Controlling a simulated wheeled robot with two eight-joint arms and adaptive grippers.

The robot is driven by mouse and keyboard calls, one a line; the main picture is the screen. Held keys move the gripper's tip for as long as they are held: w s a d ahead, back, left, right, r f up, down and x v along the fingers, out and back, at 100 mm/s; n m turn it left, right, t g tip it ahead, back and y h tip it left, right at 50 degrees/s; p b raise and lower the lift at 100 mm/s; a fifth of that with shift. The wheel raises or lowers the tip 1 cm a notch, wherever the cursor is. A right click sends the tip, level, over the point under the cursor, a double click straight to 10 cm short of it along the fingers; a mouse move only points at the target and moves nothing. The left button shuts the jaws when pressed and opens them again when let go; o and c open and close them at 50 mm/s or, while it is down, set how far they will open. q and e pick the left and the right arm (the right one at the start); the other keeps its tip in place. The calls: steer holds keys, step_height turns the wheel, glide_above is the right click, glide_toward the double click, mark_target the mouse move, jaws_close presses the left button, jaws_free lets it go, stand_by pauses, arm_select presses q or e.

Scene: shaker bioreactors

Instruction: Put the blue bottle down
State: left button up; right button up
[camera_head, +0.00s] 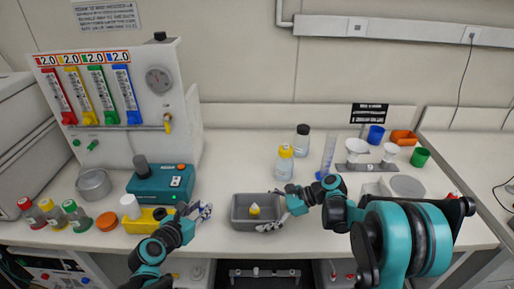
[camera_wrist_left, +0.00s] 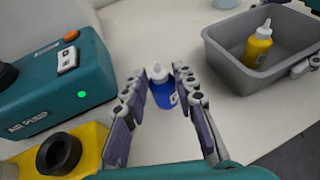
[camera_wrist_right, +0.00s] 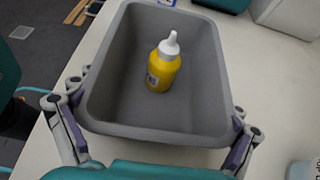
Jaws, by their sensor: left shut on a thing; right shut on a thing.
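The blue bottle (camera_wrist_left: 162,92) with a white nozzle is upright between the fingers of my left gripper (camera_wrist_left: 157,84), which is shut on it. In the head view my left gripper (camera_head: 204,211) is in front of the teal pump, and the bottle cannot be made out there. My right gripper (camera_head: 290,200) is shut on the right end of a grey bin (camera_head: 240,222). Its fingers lie on both sides of the bin in the right wrist view (camera_wrist_right: 155,128). A yellow bottle (camera_wrist_right: 163,66) with a white nozzle stands inside the bin.
A teal air pump (camera_head: 150,185) and a yellow block (camera_wrist_left: 70,145) are left of my left gripper. White table shows between them and the bin. A yellow-capped bottle (camera_head: 285,165), a funnel stand (camera_head: 358,168) and a round dish (camera_head: 407,186) stand to the right.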

steer(key=shift+f, duration=0.1)
arm_select(q)
steer(key=d+r+m+g+h, duration=0.1)
steer(key=d+r+m+h, duration=0.1)
steer(key=d+r, duration=0.6)
steer(key=d+r+m+g+h, duration=0.15)
steer(key=d+r, duration=0.25)
steer(key=d, duration=0.7)
steer(key=shift+t, duration=0.35)
steer(key=f, duration=1)
steer(key=shift+w+d, duration=0.3)
steer(key=shift+w, duration=0.05)
steer(key=shift+f, duration=0.15)
steer(key=shift+f, duration=0.4)
steer(key=o, duration=1)
